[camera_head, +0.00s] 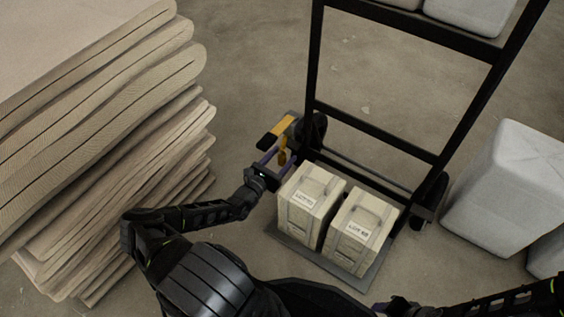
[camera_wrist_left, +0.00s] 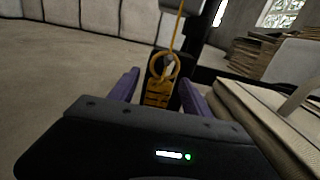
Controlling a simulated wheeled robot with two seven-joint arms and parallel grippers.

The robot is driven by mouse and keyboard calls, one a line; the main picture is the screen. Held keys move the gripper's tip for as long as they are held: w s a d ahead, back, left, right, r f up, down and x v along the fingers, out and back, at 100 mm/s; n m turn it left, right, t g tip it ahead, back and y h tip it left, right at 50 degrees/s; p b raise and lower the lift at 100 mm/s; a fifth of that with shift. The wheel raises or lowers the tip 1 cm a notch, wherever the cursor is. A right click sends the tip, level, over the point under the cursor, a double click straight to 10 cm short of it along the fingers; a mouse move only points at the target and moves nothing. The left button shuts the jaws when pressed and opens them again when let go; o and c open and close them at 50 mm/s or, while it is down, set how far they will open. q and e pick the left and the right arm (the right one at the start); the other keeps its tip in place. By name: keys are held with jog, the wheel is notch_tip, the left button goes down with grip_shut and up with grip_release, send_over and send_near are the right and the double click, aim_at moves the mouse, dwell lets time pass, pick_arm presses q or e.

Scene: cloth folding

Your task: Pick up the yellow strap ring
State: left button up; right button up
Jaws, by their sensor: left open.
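The yellow strap ring (camera_wrist_left: 176,66) hangs from a thin yellow strap (camera_wrist_left: 179,30) in the left wrist view. A yellow tag with dark marks (camera_wrist_left: 157,94) hangs just below it. My left gripper (camera_wrist_left: 160,78) is open, its two purple fingers on either side of the tag, with the ring showing at the fingertips. Whether they touch it I cannot tell. In the head view my left gripper (camera_head: 281,154) is beside the cart's left wheel, with yellow parts (camera_head: 284,127) at its fingertips. The ring itself is not clear there. My right gripper is not in view.
A black hand cart (camera_head: 376,132) carries two cream boxes (camera_head: 310,198) (camera_head: 361,232) on its base plate, close to the right of my left gripper. Stacked folded cloth (camera_head: 90,120) fills the left. A pale wrapped block (camera_head: 510,185) stands at the right.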

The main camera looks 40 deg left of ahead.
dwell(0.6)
pick_arm(q)
grip_shut()
dwell(0.4)
